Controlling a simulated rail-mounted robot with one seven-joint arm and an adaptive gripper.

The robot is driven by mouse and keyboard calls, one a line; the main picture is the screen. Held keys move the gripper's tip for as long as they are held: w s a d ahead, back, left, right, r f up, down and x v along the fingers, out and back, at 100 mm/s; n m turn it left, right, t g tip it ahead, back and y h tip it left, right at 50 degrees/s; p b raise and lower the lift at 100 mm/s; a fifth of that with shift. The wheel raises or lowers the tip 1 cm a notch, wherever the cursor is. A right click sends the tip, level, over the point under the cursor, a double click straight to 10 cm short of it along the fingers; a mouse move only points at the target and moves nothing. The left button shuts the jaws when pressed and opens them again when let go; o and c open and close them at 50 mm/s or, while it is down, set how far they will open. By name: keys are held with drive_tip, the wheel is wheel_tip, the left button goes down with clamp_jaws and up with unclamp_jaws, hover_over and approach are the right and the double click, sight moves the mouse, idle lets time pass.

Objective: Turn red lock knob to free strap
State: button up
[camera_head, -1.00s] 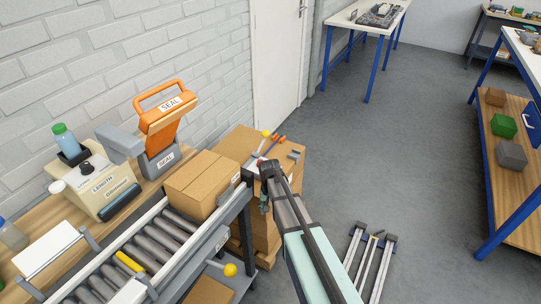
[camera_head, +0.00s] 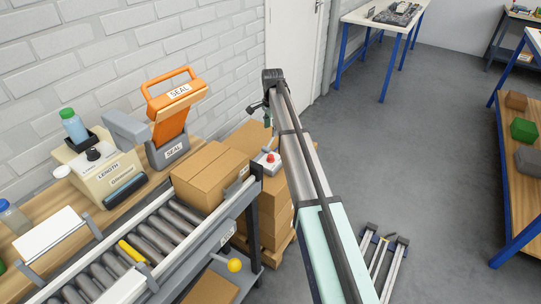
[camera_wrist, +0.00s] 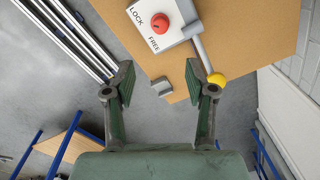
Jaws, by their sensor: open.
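The red lock knob (camera_head: 270,157) sits on a white plate (camera_head: 264,165) on top of a cardboard box stack, just left of my arm. In the wrist view the red knob (camera_wrist: 160,22) is at the top, on the plate (camera_wrist: 146,42) marked LOCK and FREE. Its turned position is unclear. A grey lever with a yellow ball (camera_wrist: 217,80) lies right of the plate. My gripper (camera_wrist: 158,86) is open and empty, with the knob beyond its fingertips, apart from them. In the head view my gripper (camera_head: 267,112) is partly hidden by its wrist. I cannot make out the strap.
A grey bracket (camera_wrist: 162,86) stands at the box edge. A roller conveyor (camera_head: 150,240) with a carton (camera_head: 210,177) and an orange-handled sealer (camera_head: 178,110) stand to the left, by the white brick wall. Open floor (camera_head: 400,150) lies to the right.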

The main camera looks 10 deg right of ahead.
sight(270, 156)
drive_tip(key=f, duration=0.5)
drive_tip(key=f+p, duration=0.1)
drive_tip(key=f, duration=0.9)
drive_tip(key=shift+w+a+f, duration=0.1)
drive_tip(key=shift+w+f, duration=0.05)
drive_tip(key=shift+w, duration=0.1)
clamp_jaws()
